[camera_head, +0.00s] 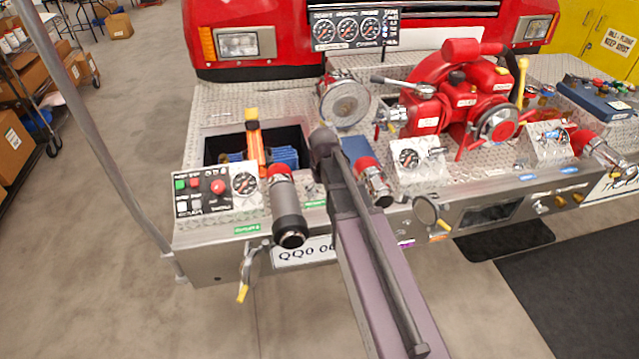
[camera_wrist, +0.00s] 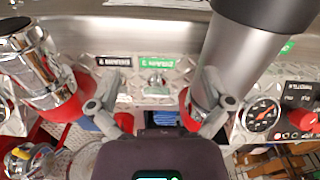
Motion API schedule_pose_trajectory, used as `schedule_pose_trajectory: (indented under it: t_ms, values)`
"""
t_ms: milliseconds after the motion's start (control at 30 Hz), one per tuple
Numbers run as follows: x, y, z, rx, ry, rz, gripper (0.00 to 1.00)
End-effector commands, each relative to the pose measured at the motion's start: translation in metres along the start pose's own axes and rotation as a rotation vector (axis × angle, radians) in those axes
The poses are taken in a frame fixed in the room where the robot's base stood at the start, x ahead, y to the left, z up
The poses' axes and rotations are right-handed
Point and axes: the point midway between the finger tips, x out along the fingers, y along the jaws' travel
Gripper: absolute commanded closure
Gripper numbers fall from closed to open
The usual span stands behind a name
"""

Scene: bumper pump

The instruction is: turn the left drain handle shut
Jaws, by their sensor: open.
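A small silver handle (camera_wrist: 156,82) sits on the tread plate beside a green label (camera_wrist: 157,62) in the wrist view; its label is too blurred to confirm it as the left drain handle. My gripper (camera_wrist: 157,104) is open, its fingers apart on either side of the handle in the picture. I see no contact with it. In the head view my arm's dark end (camera_head: 325,146) hides the fingers. A yellow-tipped lever (camera_head: 243,275) also hangs below the bumper's left front; I cannot tell which is the drain handle.
A large grey-ended hose outlet (camera_head: 290,216) stands close to my right finger in the wrist view (camera_wrist: 228,60). A chrome outlet with a red collar (camera_head: 374,184) is on the other side. A gauge panel (camera_head: 214,188) and open tray (camera_head: 283,153) lie at left.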

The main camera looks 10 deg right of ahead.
Motion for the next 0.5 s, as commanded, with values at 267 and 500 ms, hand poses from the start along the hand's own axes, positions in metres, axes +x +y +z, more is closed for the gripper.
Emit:
schedule_pose_trajectory:
  t_ms: [267,500]
  values:
    - [0.006,-0.004,0.043,0.032,0.000,0.000,0.00]
    - [0.011,-0.008,0.076,0.059,0.000,0.000,0.00]
